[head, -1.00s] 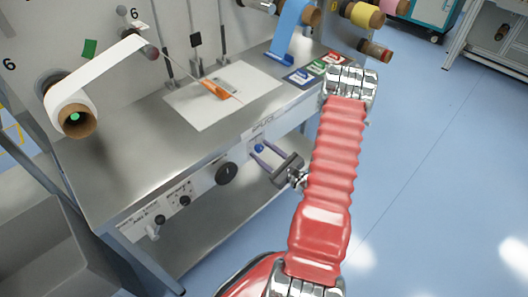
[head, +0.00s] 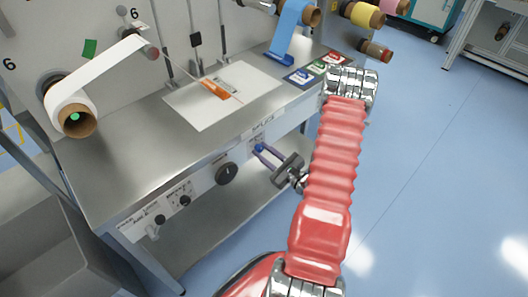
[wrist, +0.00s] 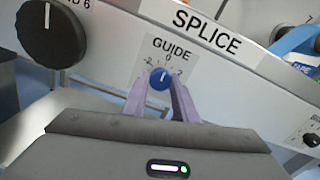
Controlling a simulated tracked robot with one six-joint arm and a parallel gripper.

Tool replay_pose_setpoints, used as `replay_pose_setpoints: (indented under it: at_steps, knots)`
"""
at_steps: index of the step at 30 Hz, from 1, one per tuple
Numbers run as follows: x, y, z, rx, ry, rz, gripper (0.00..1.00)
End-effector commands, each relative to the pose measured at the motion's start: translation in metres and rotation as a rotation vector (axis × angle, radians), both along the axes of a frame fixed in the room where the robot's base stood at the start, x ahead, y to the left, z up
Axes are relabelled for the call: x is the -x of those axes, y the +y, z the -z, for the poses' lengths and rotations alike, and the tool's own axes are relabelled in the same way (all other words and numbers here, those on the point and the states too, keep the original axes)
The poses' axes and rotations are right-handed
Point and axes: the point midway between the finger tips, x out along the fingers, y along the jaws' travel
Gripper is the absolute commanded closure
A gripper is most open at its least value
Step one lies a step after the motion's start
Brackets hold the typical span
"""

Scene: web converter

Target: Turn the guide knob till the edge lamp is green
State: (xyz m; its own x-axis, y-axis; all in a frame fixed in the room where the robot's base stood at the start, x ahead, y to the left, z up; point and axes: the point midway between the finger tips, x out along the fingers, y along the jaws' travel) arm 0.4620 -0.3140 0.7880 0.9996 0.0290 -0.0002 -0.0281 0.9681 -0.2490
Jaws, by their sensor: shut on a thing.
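The guide knob (wrist: 160,79) is a small blue knob under the word GUIDE. Its white pointer stands close to the 0 of the scale. In the head view, the knob (head: 259,147) sits on the machine's front panel. My gripper (wrist: 161,84) has its two pale purple fingers on either side of the knob, shut on it. In the head view, my gripper (head: 261,151) reaches the panel from the right. I cannot make out an edge lamp in either view; the small green light in the wrist view is on my own gripper.
A large black knob (head: 227,173) sits left of the guide knob, with smaller black knobs (head: 185,200) farther left. The steel worktop (head: 130,165) juts above the panel and holds a white sheet (head: 205,112) with an orange-handled tool (head: 214,89). Blue floor on the right is clear.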

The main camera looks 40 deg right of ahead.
Motion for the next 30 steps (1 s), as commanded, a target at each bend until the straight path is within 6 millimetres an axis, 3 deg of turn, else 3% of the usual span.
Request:
replay_pose_setpoints:
  at_steps: [30]
  knots:
    - [0.0002, 0.0004, -0.0001, -0.500, 0.014, 0.002, 0.97]
